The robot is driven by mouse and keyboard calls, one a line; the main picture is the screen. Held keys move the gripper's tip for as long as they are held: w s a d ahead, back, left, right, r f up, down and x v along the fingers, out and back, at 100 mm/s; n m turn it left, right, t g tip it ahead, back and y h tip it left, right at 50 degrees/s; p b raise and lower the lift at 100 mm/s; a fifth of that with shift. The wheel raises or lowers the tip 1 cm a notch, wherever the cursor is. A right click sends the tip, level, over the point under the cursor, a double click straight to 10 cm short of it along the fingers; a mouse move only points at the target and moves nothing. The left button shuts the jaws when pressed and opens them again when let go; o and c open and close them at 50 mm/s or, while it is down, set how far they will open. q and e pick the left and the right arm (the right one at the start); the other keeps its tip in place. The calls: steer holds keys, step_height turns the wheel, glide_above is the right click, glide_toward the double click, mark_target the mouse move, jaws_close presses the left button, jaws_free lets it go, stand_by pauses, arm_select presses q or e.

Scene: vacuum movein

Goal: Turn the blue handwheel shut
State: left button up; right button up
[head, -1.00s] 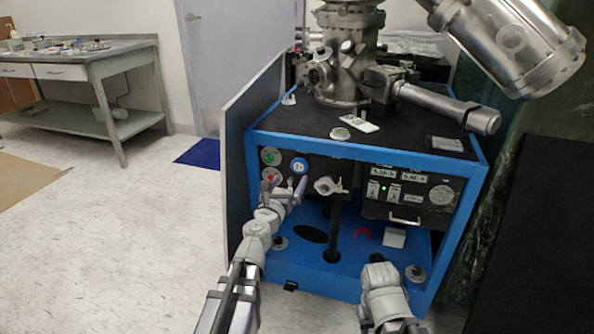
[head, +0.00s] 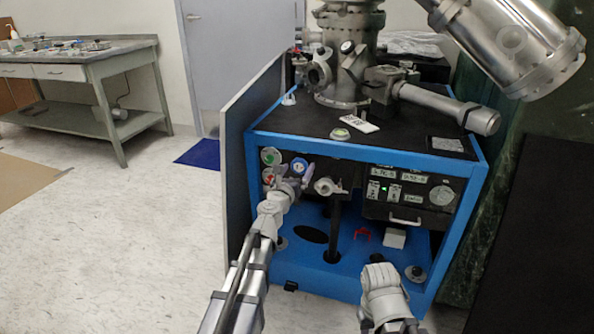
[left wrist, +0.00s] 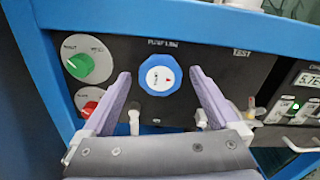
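The blue handwheel (left wrist: 160,75) has a white centre with a small red mark and sits on the dark front panel. It also shows in the head view (head: 299,166), small and high on the cart's left side. My left gripper (left wrist: 158,78) is open, with one purple finger on each side of the wheel in the left wrist view. I cannot tell whether the fingers touch the rim. In the head view the left gripper (head: 292,172) is at the panel by the wheel. My right arm shows at the bottom, but its fingers are not visible.
A green knob (left wrist: 88,59) and a red knob (left wrist: 88,104) sit left of the wheel. A pale valve fitting (head: 327,187) is to its right.

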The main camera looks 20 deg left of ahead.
arm_select(q)
steer(key=c, duration=1.3)
